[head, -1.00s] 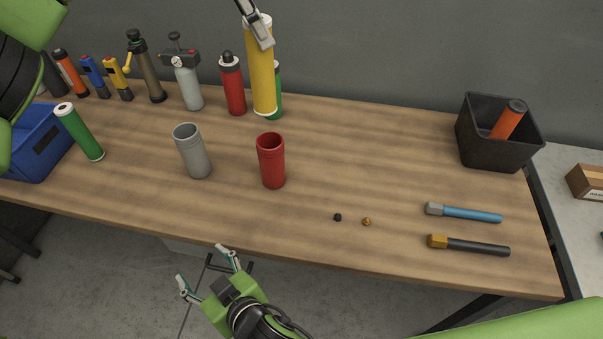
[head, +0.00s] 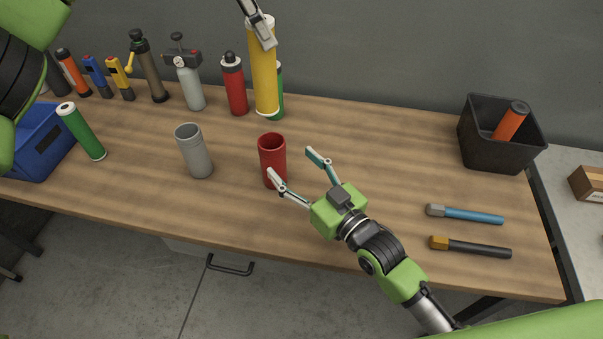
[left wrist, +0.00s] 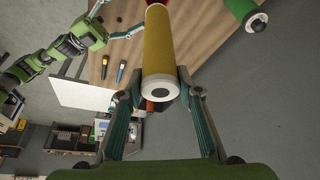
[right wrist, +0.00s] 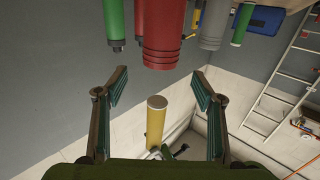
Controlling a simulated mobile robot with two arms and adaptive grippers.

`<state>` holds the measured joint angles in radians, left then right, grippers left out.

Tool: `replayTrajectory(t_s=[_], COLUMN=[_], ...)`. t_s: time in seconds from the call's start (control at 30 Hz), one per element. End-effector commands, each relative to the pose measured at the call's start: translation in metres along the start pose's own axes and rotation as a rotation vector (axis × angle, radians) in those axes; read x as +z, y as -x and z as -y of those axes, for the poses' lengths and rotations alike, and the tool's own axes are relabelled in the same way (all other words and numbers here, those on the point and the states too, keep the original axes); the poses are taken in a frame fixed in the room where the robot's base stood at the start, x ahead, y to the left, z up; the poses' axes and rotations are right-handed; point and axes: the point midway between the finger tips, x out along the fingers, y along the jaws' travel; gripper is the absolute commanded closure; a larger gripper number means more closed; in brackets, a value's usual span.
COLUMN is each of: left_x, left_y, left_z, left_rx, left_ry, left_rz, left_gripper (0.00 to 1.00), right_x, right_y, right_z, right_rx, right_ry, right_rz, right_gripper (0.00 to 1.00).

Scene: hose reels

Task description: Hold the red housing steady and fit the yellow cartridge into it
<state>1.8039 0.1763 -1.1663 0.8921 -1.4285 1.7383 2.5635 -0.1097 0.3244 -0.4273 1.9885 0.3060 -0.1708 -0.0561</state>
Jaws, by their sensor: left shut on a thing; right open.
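The red housing (head: 272,158) stands upright on the bench with its open mouth up. The cartridge also shows between the fingers in the left wrist view (left wrist: 158,45).
A grey tube (head: 194,152) stands left of the housing. A red bottle (head: 234,88) and a green cylinder (head: 279,95) stand near the held cartridge. A green cartridge (head: 83,133) leans at a blue bin (head: 40,145). A black bin (head: 492,145) and two tools (head: 465,215) are at right.

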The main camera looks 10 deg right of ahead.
Motion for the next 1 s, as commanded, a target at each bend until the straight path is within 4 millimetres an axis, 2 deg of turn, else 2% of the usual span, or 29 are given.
replayTrajectory(t_s=[0.2, 0.4, 0.6, 0.9, 0.97, 1.0], left_x=[0.0, 0.0, 0.0, 0.0, 0.0, 0.0], left_y=[0.0, 0.0, 0.0, 0.0, 0.0, 0.0], left_z=[0.0, 0.0, 0.0, 0.0, 0.0, 0.0], left_rx=[0.0, 0.0, 0.0, 0.0, 0.0, 0.0], left_ry=[0.0, 0.0, 0.0, 0.0, 0.0, 0.0], left_rz=[-0.001, -0.001, -0.001, -0.001, -0.001, -0.001], left_gripper=[1.0, 1.0, 1.0, 1.0, 1.0, 1.0], right_x=[-0.001, 0.0, 0.0, 0.0, 0.0, 0.001], right_y=[-0.045, -0.076, -0.09, -0.092, -0.092, -0.092], right_z=[0.0, 0.0, 0.001, 0.001, 0.001, 0.001], right_rx=[0.0, 0.0, -0.001, -0.001, -0.001, -0.001], right_ry=[0.0, -0.001, 0.0, 0.0, 0.0, 0.0], right_rz=[-0.002, 0.0, 0.001, 0.001, 0.001, 0.001], right_gripper=[0.38, 0.38, 0.38, 0.38, 0.51, 0.61])
